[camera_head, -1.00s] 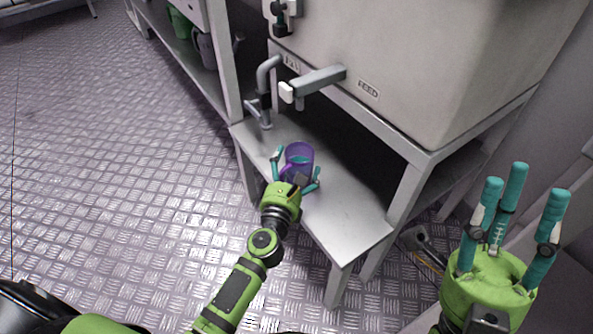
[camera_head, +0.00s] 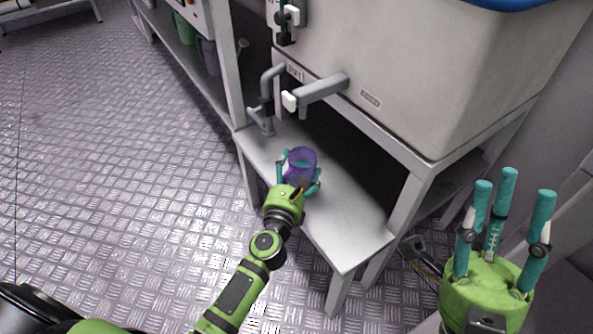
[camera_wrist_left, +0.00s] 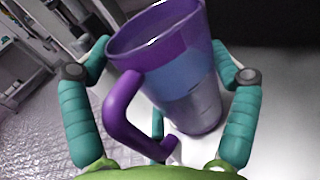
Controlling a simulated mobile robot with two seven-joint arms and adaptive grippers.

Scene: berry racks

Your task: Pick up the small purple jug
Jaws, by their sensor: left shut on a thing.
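The small purple jug (camera_head: 301,160) is on the low metal shelf under the spouts, in the middle of the head view. My left gripper (camera_head: 299,180) is shut on it, with teal fingers on both sides of its body. In the left wrist view the jug (camera_wrist_left: 180,65) is large, open at the top, slightly tilted in the picture, with its handle (camera_wrist_left: 122,115) towards my palm. The left fingers (camera_wrist_left: 160,110) flank it. I cannot tell whether its base touches the shelf. My right gripper (camera_head: 507,225) is open and empty at the right, fingers pointing up.
The metal shelf (camera_head: 345,233) has bare room in front of the jug. A grey tap (camera_head: 323,90) and a pipe (camera_head: 267,100) hang near it, below a large pale tank (camera_head: 400,60). A shelf post (camera_head: 405,215) stands to the right. Jugs (camera_head: 185,27) sit on the rack at upper left.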

